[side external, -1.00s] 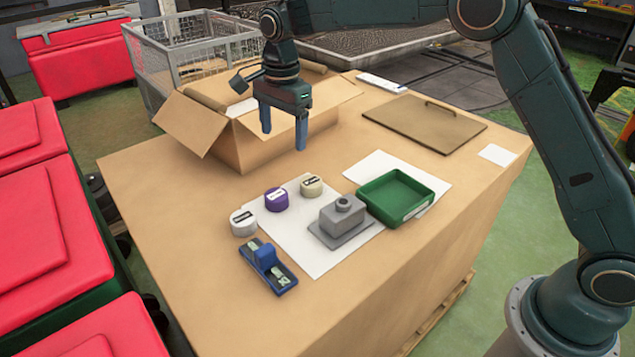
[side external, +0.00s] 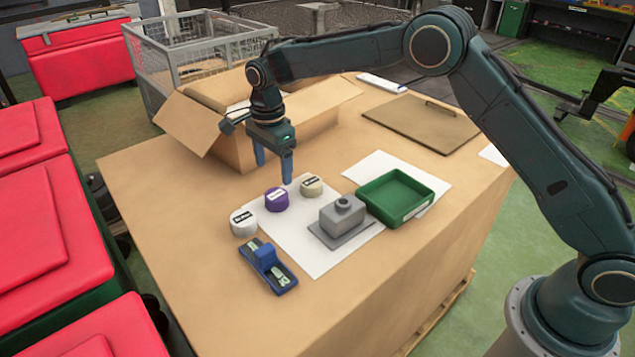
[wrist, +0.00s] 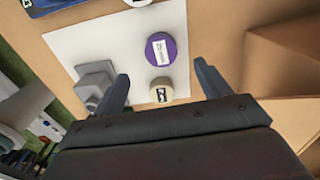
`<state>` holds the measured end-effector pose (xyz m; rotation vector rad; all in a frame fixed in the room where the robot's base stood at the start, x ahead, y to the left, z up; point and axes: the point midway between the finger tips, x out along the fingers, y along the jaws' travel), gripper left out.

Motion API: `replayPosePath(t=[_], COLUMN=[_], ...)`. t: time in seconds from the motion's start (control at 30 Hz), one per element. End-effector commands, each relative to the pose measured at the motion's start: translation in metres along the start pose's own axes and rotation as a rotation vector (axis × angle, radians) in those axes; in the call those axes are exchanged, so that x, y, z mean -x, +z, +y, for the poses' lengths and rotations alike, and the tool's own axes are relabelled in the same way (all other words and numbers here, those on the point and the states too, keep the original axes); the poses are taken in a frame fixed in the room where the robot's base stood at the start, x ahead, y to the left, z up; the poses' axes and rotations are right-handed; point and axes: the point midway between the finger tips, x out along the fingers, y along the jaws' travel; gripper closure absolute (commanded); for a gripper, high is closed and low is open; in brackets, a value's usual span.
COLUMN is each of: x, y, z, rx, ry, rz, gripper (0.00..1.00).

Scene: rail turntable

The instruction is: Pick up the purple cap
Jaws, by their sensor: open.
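The purple cap (side external: 276,200) has a white label on top and sits at the upper left edge of the white sheet, between a white cap and a cream cap. It also shows in the wrist view (wrist: 161,49), beyond the fingertips. My gripper (side external: 273,172) is open and empty, pointing down above and just behind the purple cap. In the wrist view its two fingers (wrist: 162,78) stand apart, with the cream cap (wrist: 161,91) between them in the picture and the purple cap farther out. The fingers appear apart from all caps.
A white cap (side external: 243,223) and a blue tool (side external: 268,267) lie left of and in front of the purple cap. A grey block (side external: 342,216) and a green tray (side external: 396,198) stand to the right. An open cardboard box (side external: 192,124) is behind my gripper.

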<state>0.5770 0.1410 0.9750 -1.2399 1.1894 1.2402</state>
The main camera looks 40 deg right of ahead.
Motion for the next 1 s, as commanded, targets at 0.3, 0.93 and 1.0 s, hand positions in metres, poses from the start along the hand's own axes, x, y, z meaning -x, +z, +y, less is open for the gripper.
replayPosePath(t=[0.3,0.93,1.0], x=[-0.037,-0.071,-0.079], y=[0.0,-0.002,-0.002], z=[0.0,-0.001,-0.001], rx=[0.0,0.0,0.0], ry=[0.0,0.003,0.002], rz=[0.0,0.0,0.0], gripper=[0.24,0.24,0.24])
